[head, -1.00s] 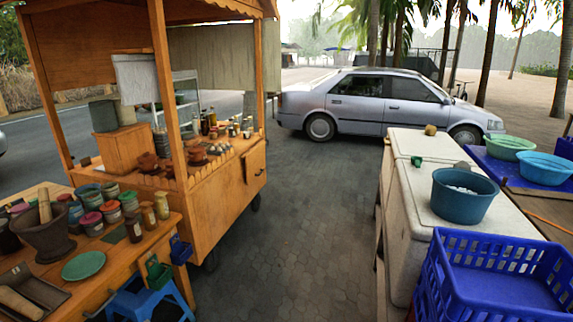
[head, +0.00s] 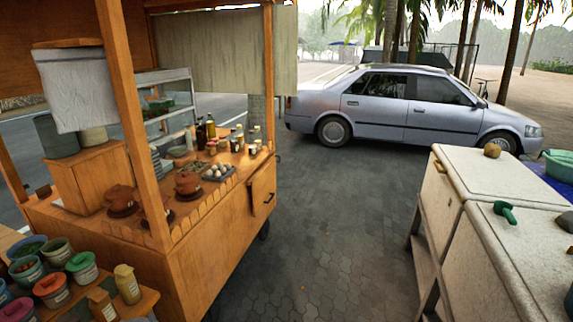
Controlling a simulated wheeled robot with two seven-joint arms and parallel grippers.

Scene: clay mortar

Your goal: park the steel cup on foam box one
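Two white foam boxes stand at the right, a far one (head: 482,170) and a nearer one (head: 512,245); I cannot tell which is box one. A round brown object (head: 492,150) sits on the far box's lid. A green handled object (head: 505,211) and a small dark grey object (head: 566,222), cut by the right edge, sit on the nearer box. I cannot make out a steel cup for certain. Neither of my grippers is in view.
A wooden food cart (head: 215,255) with pots and bottles stands at the left, and jars (head: 82,267) fill a table corner at lower left. The paved lane (head: 330,230) between cart and boxes is clear. A silver car (head: 410,110) is parked beyond.

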